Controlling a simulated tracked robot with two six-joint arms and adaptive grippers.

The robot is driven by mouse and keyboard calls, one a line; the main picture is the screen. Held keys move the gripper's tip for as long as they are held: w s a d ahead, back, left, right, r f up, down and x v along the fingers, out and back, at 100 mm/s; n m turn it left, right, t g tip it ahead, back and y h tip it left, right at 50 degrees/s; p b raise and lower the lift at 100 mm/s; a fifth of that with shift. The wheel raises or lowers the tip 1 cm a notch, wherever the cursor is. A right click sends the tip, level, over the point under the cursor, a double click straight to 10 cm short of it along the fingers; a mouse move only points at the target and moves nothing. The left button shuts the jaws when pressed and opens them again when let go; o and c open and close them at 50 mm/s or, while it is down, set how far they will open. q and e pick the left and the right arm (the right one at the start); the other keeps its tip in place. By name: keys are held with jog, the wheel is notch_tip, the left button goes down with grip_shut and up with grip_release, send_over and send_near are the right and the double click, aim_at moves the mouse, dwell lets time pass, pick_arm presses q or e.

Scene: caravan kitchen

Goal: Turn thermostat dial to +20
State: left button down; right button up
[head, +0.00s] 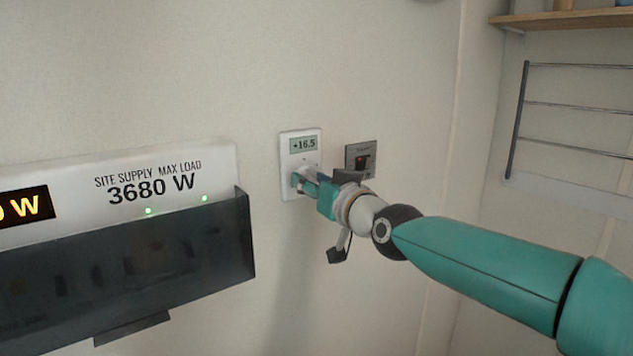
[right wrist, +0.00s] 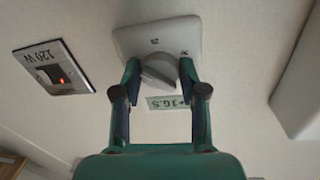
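The thermostat (head: 285,150) is a white wall plate with a small display (head: 304,145) reading +16.5. Its round grey dial (right wrist: 158,71) shows in the right wrist view, with the display upside down below it (right wrist: 168,102). My right gripper (head: 305,181) is at the lower part of the thermostat and hides the dial in the head view. In the right wrist view its two fingers (right wrist: 160,72) stand open, one on each side of the dial. I cannot tell whether they touch it. My left gripper is not in view.
A switch plate with a red light (head: 361,157), marked 120 W in the right wrist view (right wrist: 53,68), is just right of the thermostat. A supply panel (head: 150,175) reading 3680 W, with a dark cover (head: 130,270), juts out at left. A wire rack (head: 575,105) hangs at right.

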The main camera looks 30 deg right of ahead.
jog(key=shift+c, duration=0.9)
jog(key=n+b, duration=0.2)
jog(key=shift+b, duration=0.3)
jog(key=o, duration=1.1)
jog(key=shift+o, duration=0.2)
jog(key=shift+s, duration=0.1)
